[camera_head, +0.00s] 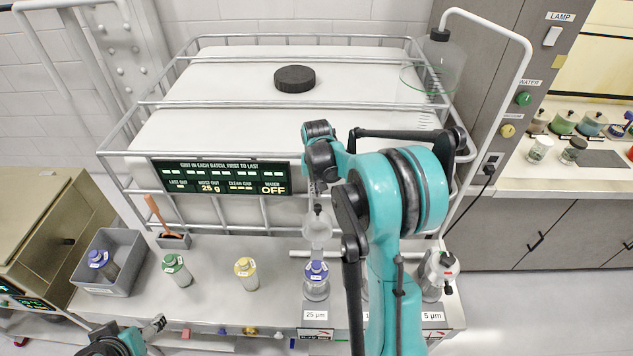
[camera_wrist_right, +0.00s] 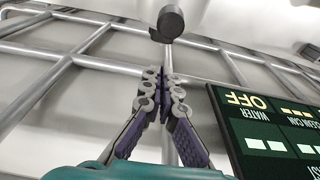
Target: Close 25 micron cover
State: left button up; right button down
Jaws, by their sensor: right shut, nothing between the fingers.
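A dark knob (camera_wrist_right: 168,22) shows just beyond my right fingertips in the right wrist view.
The display (camera_head: 220,177) hangs right beside the right gripper. Green-capped (camera_head: 177,270) and yellow-capped (camera_head: 246,274) bottles stand left, near a grey bin (camera_head: 112,262). A 5 µm unit (camera_head: 437,275) is at right.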

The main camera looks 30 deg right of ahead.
jog(key=s+a, duration=0.1)
jog(key=s+r, duration=0.1)
jog(key=s, duration=0.1)
jog(key=shift+a, duration=0.4)
pick_arm(q)
jog(key=shift+s+r, duration=0.1)
